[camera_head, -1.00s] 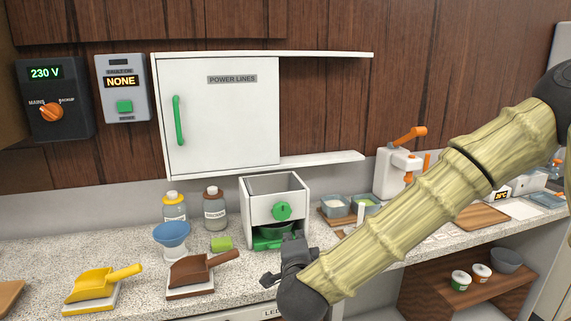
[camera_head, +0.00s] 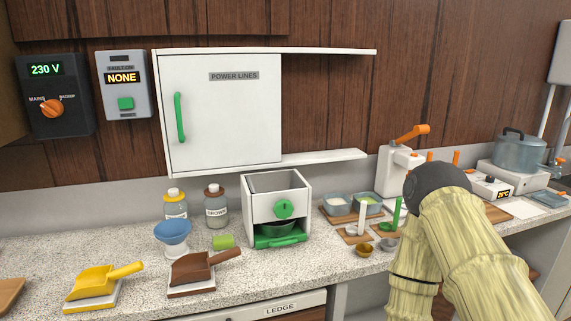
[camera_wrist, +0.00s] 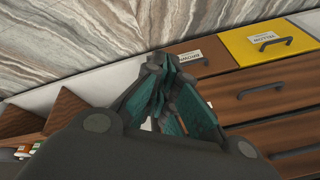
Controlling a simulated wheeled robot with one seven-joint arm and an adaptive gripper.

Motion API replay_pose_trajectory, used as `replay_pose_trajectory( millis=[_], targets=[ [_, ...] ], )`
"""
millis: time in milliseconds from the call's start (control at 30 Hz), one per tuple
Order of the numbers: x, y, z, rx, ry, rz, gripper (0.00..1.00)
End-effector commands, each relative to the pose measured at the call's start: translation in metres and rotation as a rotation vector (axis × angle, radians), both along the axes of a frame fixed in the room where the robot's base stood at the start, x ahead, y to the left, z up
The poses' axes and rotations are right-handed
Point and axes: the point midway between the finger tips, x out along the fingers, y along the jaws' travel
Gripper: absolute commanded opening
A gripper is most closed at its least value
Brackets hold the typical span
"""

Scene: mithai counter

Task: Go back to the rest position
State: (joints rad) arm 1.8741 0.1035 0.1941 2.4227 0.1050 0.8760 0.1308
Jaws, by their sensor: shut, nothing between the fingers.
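My gripper (camera_wrist: 165,85) shows in the wrist view with its teal-padded fingers shut and nothing between them. It hangs in front of wooden drawers (camera_wrist: 265,95); its tips touch nothing that I can make out. In the head view my arm is folded at the right, in front of the counter (camera_head: 340,265), and the gripper itself is out of sight there.
The counter holds a white machine with a green knob (camera_head: 284,209), a yellow scoop (camera_head: 100,284), a brown scoop (camera_head: 205,270), a blue funnel (camera_head: 172,232) and a white press (camera_head: 393,170). A pot (camera_head: 520,152) stands far right. A yellow drawer (camera_wrist: 270,42) is beyond my gripper.

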Motion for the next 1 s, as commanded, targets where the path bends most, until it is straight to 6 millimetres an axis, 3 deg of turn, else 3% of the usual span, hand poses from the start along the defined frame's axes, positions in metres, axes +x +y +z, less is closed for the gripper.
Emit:
replay_pose_trajectory(
  millis=[33,100,200,333,467,1000],
  targets=[
    [-0.024,-0.013,-0.013,-0.030,0.058,0.043,0.00],
    [-0.054,-0.030,-0.026,-0.067,0.131,0.100,0.00],
    [-0.089,-0.051,-0.039,-0.106,0.217,0.168,0.00],
    [-0.117,-0.077,-0.046,-0.136,0.290,0.224,0.00],
    [-0.128,-0.084,-0.048,-0.147,0.317,0.246,0.00],
    [-0.128,-0.084,-0.048,-0.147,0.317,0.246,0.00]
  ],
)
